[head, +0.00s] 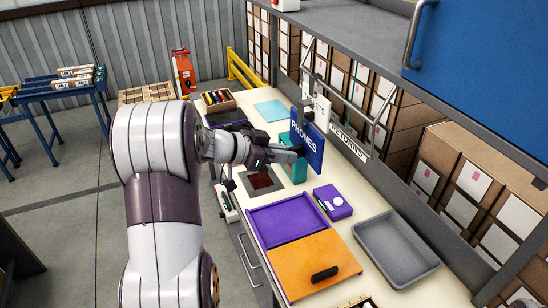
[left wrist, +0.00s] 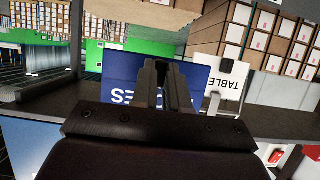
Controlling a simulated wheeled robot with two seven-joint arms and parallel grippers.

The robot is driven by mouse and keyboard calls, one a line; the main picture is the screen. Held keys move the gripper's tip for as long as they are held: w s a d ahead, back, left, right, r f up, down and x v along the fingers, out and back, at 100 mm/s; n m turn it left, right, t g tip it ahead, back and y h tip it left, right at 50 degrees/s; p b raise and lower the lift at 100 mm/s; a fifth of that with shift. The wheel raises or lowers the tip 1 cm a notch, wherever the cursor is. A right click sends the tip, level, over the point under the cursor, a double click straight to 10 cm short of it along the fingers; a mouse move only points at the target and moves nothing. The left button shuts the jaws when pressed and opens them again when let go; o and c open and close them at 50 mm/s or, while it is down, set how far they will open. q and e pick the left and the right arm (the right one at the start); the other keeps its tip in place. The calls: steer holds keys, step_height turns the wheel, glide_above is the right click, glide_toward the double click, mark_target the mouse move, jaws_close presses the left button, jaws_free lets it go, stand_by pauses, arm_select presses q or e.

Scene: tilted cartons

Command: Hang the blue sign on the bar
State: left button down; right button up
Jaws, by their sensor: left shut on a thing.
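The blue sign (head: 315,151), lettered PHONES, is upright above the back part of the workbench. My left gripper (head: 299,152) is shut on it from the front. In the left wrist view the blue sign (left wrist: 122,90) appears upside down behind the closed fingers (left wrist: 163,75). The metal bar (head: 352,107) runs along the shelf side of the bench, near the sign. A white TABLETS sign (head: 318,103) is just behind the blue one, and a white RETURNS sign (head: 349,143) is to its right. Whether the blue sign touches the bar cannot be told. My right gripper is out of view.
A teal holder (head: 298,168) stands under my left gripper. A purple box (head: 333,202), a purple tray (head: 287,218), an orange lid (head: 315,262) and a grey tray (head: 396,250) occupy the near bench. A blue cabinet door (head: 480,75) overhangs at the upper right.

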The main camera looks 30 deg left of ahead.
arm_select(q)
steer(key=shift+w+d+b, duration=0.35)
steer(key=shift+w+d, duration=0.2)
steer(key=shift+d, duration=0.1)
steer(key=w+d+f+b, duration=0.1)
steer(key=w+d+b, duration=0.2)
steer(key=w+d, duration=0.3)
steer(key=shift+w+d+f+b, duration=0.2)
steer(key=shift+w+d+b, duration=0.1)
steer(key=shift+w, duration=0.85)
